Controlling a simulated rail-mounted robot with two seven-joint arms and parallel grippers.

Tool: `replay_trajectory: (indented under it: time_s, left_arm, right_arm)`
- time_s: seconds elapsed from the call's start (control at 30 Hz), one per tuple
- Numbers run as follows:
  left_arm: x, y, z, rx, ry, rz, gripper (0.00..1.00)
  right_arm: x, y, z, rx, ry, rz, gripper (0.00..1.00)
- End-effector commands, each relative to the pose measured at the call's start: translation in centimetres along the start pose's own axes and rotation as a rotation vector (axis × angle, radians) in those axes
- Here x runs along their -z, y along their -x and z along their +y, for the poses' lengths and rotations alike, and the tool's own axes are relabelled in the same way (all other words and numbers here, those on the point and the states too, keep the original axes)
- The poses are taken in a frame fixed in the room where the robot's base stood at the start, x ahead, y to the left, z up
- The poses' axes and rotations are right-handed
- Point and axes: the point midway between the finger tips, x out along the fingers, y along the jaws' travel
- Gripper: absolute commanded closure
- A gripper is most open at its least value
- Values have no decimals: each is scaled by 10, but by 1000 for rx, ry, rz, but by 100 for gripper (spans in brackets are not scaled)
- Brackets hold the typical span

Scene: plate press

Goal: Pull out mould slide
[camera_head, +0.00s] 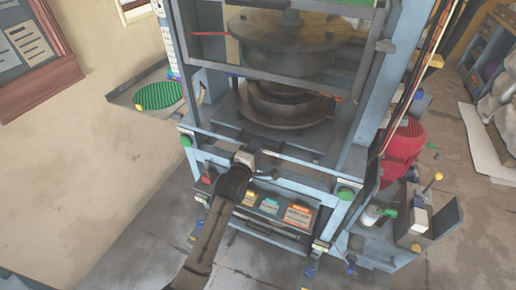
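The press (367,100) is a tall light-blue frame in the middle of the head view. A round dark mould (285,112) sits low inside it, on a dark flat slide (262,143) at the front opening. A second round, heavy plate (285,35) hangs above, behind a clear guard panel. My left gripper (245,158) is at the front edge of the press, by a thin bar just below the slide. The fingertips are small and partly hidden, so I cannot tell whether they grip the bar. My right gripper is not in view.
A control panel with coloured labels (298,214) lies below my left gripper. A red motor (402,145) and a small side shelf with bottles stand at the right. A green round mat (158,95) lies at the left. Open floor is in front.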

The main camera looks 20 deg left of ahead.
Motion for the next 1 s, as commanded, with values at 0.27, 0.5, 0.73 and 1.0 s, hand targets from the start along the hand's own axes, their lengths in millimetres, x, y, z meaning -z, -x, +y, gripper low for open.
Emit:
replay_trajectory:
  time_s: [0.27,0.5,0.73,1.0]
  left_arm:
    - [0,-22,-1,0,-1,-1,74]
    - [0,-24,0,1,-1,-1,74]
    - [0,-24,0,1,-1,-1,82]
    - [0,-24,0,1,0,-1,100]
  right_arm:
    - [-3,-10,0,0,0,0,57]
    - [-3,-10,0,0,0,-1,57]
    - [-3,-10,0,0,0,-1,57]
    - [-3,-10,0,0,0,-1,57]
